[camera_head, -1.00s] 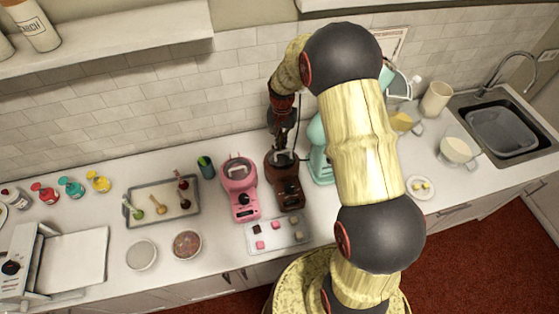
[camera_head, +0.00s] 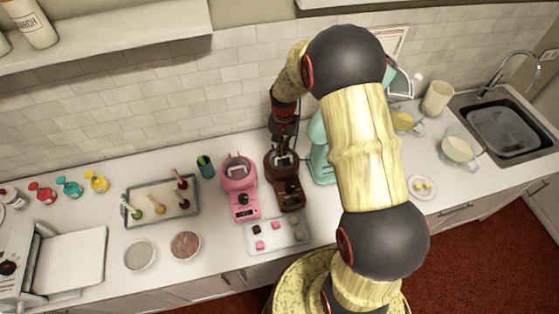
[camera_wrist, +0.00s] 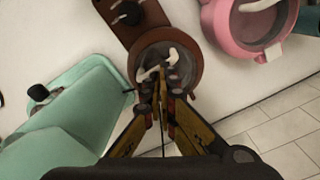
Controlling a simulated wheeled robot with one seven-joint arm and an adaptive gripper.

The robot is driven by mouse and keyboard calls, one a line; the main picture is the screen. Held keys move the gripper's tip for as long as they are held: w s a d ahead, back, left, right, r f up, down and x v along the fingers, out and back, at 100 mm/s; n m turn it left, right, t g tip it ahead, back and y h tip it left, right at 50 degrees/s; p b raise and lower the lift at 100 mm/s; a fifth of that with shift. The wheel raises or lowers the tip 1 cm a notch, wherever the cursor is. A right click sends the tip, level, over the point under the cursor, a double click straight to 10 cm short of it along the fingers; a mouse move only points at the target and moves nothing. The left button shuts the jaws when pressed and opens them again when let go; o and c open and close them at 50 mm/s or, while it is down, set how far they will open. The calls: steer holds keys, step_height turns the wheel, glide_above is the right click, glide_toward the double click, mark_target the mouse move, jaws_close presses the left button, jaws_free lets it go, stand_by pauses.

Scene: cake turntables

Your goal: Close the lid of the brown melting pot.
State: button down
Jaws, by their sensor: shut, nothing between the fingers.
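The brown melting pot (camera_head: 290,194) stands on the counter, right of the pink one. In the wrist view the brown pot (camera_wrist: 193,78) has a round, see-through grey lid (camera_wrist: 183,66) with a pale curved handle (camera_wrist: 158,66) over its top. The lid looks roughly flat over the pot; I cannot tell whether it is fully seated. My gripper (camera_head: 284,142) is above the pot's back side. In the wrist view my gripper (camera_wrist: 162,82) is shut and empty, its tips close to the handle; contact is unclear. The fingers hide part of the pot's rim.
The pink melting pot (camera_head: 239,178) stands close on the left. A mint-green machine (camera_head: 322,160) stands close on the right. A tray with small sweets (camera_head: 270,240) lies in front. The tiled wall (camera_head: 160,110) is close behind.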

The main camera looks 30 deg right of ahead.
stand_by(0.3)
steer(key=shift+s+f, duration=0.15)
steer(key=shift+f, duration=0.1)
step_height(320, 180, up, 6)
steer(key=p, duration=0.3)
steer(key=shift+r, duration=0.1)
stand_by(0.7)
steer(key=s+a+r+n+t+b, duration=0.2)
steer(key=s+a+b, duration=0.1)
steer(key=s+b, duration=0.4)
steer(key=s+a+r+n+t+b, duration=0.1)
steer(key=s+a+r+n+b, duration=0.1)
steer(key=s+b, duration=0.6)
steer(key=s+a+r+n+t+b, duration=0.1)
steer(key=s+a+n+b, duration=0.3)
steer(key=s, duration=0.6)
steer(key=a+t+b, duration=0.1)
steer(key=a+b, duration=0.1)
steer(key=b, duration=0.1)
steer(key=shift+s+a+r+t+b, duration=0.15)
steer(key=shift+s+r+t+b, duration=0.15)
steer(key=shift+r+b, duration=0.1)
